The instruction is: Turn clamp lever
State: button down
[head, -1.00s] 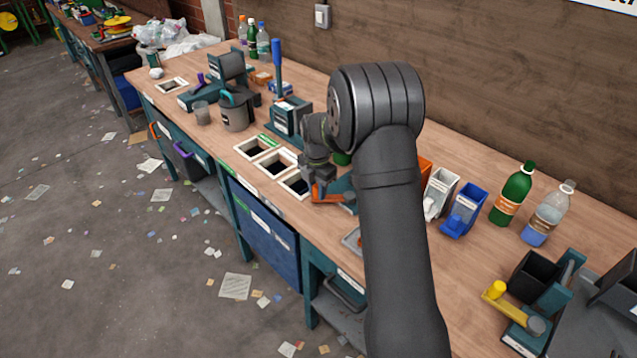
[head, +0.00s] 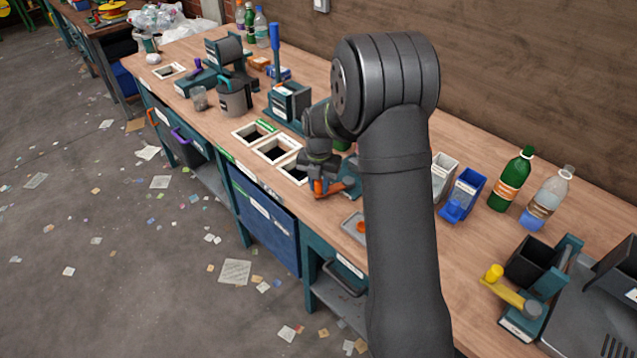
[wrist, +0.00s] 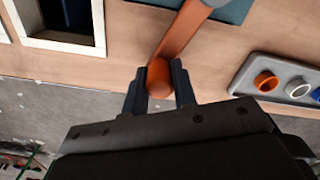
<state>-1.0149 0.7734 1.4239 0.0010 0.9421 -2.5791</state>
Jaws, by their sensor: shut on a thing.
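The clamp lever (head: 334,187) is an orange arm with a rounded orange end, pivoting on a teal base (head: 350,177) near the front edge of the bench. In the wrist view the lever (wrist: 181,33) runs from a grey pivot at the top down to its orange knob (wrist: 159,78). My gripper (wrist: 160,88) is shut on that knob, with one dark finger on each side. In the head view my gripper (head: 318,182) is at the lever's front end. My arm hides part of the clamp base there.
White-framed openings (head: 277,149) lie left of the clamp. A grey tray with coloured rings (wrist: 290,88) lies to its right. Further right stand a blue bin (head: 464,194), bottles (head: 511,180) and a yellow-handled device (head: 508,292). The bench's front edge is close.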

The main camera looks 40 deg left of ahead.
jog(key=c, duration=1.2)
grip_release()
jog(key=shift+o, duration=0.2)
jog(key=shift+r, duration=0.1)
notch_tip(320, 180, up, 17)
jog(key=shift+r, duration=0.15)
notch_tip(320, 180, down, 18)
jog(key=shift+r, duration=0.25)
jog(key=shift+r, duration=0.15)
